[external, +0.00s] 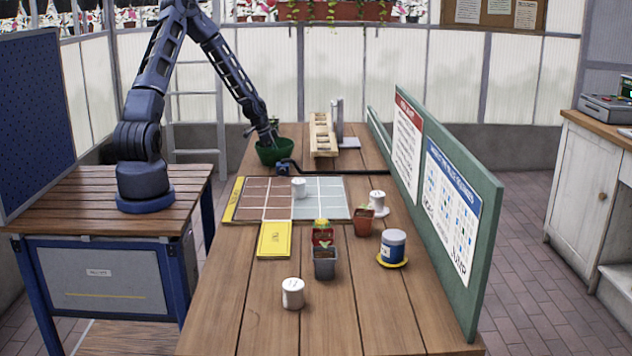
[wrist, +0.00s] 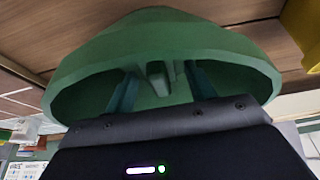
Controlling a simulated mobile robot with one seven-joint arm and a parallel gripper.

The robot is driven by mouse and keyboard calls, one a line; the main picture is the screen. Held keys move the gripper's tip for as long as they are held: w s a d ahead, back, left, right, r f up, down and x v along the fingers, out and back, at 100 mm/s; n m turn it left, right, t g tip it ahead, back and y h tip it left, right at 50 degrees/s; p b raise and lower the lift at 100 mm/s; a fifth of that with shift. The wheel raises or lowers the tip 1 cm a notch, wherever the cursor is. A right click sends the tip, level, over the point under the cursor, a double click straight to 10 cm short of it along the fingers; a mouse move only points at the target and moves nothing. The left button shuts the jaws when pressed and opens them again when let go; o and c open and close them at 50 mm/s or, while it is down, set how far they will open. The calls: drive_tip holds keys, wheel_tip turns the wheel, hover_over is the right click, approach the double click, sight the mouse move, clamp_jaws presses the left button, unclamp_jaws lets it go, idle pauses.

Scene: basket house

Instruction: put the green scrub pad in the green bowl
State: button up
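The green bowl (external: 275,153) stands at the far left of the wooden table, with my gripper (external: 270,139) reaching down into its mouth. In the wrist view the bowl (wrist: 160,28) fills the upper picture, and the fingers of my gripper (wrist: 160,88) extend inside it. The two fingers are spread apart. A small grey-green piece (wrist: 157,75) shows between them inside the bowl, touching neither finger as far as I can see. It may be the green scrub pad, but shadow makes this unclear. I cannot make out the pad elsewhere.
A wooden rack (external: 323,135) and a grey stand (external: 340,125) are right of the bowl. A tiled board (external: 275,198), yellow booklet (external: 274,239), pots and white cups occupy the middle. A green notice panel (external: 480,190) borders the right edge. The near table is mostly clear.

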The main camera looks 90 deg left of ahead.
drive_tip(key=shift+r, duration=0.1)
drive_tip(key=v, duration=1.2)
drive_tip(key=w+d+r+g+y, duration=0.1)
drive_tip(key=d+r, duration=0.4)
drive_tip(key=d, duration=0.4)
drive_tip(key=w+d+r, duration=0.2)
drive_tip(key=d+r, duration=0.4)
drive_tip(key=d, duration=0.3)
drive_tip(key=w+d+r+g+y, duration=0.1)
drive_tip(key=d+r, duration=0.4)
drive_tip(key=d, duration=0.5)
drive_tip(key=s+d+r+t+h, duration=0.1)
drive_tip(key=s+d+r, duration=0.4)
drive_tip(key=s+d, duration=0.3)
drive_tip(key=s+d+r+t+h, duration=0.1)
drive_tip(key=s+d+r, duration=0.4)
drive_tip(key=s+d, duration=0.3)
drive_tip(key=shift+d, duration=1.5)
drive_tip(key=shift+r, duration=0.15)
